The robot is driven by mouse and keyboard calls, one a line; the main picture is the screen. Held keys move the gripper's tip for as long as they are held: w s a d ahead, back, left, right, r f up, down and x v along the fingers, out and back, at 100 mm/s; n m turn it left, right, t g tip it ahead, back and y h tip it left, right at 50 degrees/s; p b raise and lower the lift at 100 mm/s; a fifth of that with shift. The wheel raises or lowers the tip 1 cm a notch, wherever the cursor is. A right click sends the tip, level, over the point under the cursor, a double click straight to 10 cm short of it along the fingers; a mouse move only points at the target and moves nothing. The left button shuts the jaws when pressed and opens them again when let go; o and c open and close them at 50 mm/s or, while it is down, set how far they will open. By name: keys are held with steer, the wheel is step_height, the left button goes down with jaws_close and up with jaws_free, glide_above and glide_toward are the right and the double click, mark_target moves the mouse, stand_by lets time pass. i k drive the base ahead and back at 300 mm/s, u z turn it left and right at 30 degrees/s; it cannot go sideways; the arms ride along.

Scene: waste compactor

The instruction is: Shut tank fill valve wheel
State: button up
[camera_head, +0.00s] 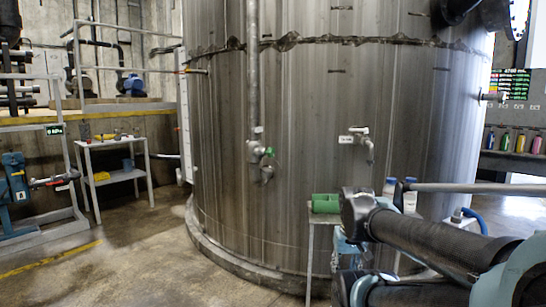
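A large grey metal tank (310,190) fills the middle of the head view. A vertical pipe (253,70) runs down its front and ends in a valve (258,160). The valve carries a small green part (270,152), which looks like its handwheel. I cannot tell whether this valve is open or shut. To the right of it a small tap (359,136) sticks out of the tank wall beside a white label. Parts of my dark arm show at the lower right, well to the right of and below the valve. I cannot make out my gripper.
A small stand with a green item (325,204) is in front of the tank, beside my arm. A white table (120,177) and blue equipment (14,190) with railings are at left. The floor (130,260) at front left is clear.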

mark_target(271, 152)
steer(key=i, duration=1)
